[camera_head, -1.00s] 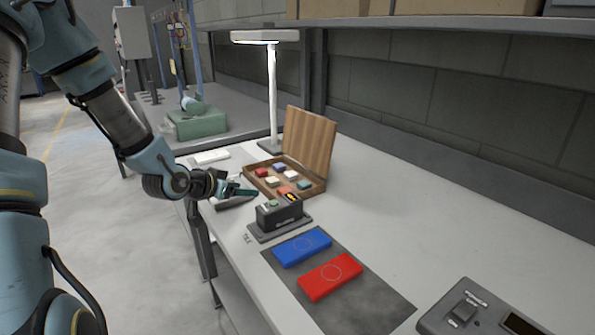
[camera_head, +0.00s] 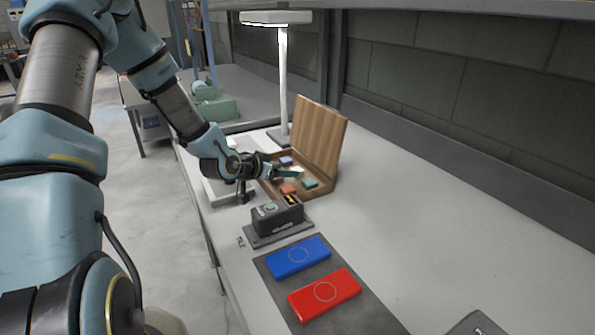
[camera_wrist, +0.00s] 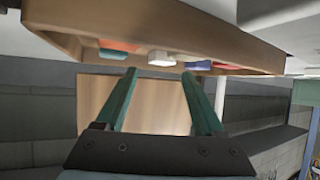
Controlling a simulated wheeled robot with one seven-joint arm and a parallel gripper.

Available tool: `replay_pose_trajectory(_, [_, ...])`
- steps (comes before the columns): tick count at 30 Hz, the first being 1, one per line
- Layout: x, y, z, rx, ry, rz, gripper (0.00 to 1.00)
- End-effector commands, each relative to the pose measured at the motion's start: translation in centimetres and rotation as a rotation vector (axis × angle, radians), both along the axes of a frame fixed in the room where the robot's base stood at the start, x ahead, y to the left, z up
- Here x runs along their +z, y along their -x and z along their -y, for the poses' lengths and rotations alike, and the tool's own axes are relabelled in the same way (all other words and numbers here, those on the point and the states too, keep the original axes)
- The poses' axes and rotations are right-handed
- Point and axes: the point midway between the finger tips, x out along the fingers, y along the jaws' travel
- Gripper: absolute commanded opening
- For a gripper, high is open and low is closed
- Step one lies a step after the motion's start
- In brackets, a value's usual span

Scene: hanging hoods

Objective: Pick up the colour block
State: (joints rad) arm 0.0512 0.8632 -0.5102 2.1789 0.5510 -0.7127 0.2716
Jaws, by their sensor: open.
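Small colour blocks lie in an open wooden box (camera_head: 330,186) on the bench. In the head view I see a blue-purple block (camera_head: 286,160), an orange-red block (camera_head: 289,188), a green block (camera_head: 310,183) and a pale block, partly hidden by my gripper. My gripper (camera_head: 293,173) is open, its teal fingers reaching over the box from the left. In the wrist view my gripper (camera_wrist: 159,75) has nothing between its fingers. A white block (camera_wrist: 161,58), a blue block (camera_wrist: 198,66) and a red block (camera_wrist: 228,67) show beyond the fingertips.
The box's raised wooden lid (camera_head: 320,135) stands behind the blocks. A lamp (camera_head: 283,85) rises beyond it. A black device (camera_head: 277,215) stands in front of the box. Blue (camera_head: 298,256) and red (camera_head: 325,295) pads lie on a dark mat.

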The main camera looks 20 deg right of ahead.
Motion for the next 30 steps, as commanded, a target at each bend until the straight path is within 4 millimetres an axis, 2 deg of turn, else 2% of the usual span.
replay_pose_trajectory(12, [-2.2,-2.0,3.3,0.000,0.001,-0.001,0.70])
replay_pose_trajectory(22, [-2.7,-2.3,3.8,0.000,0.000,0.000,0.70])
replay_pose_trajectory(30, [-2.7,-2.3,3.7,0.000,0.000,0.000,0.41])
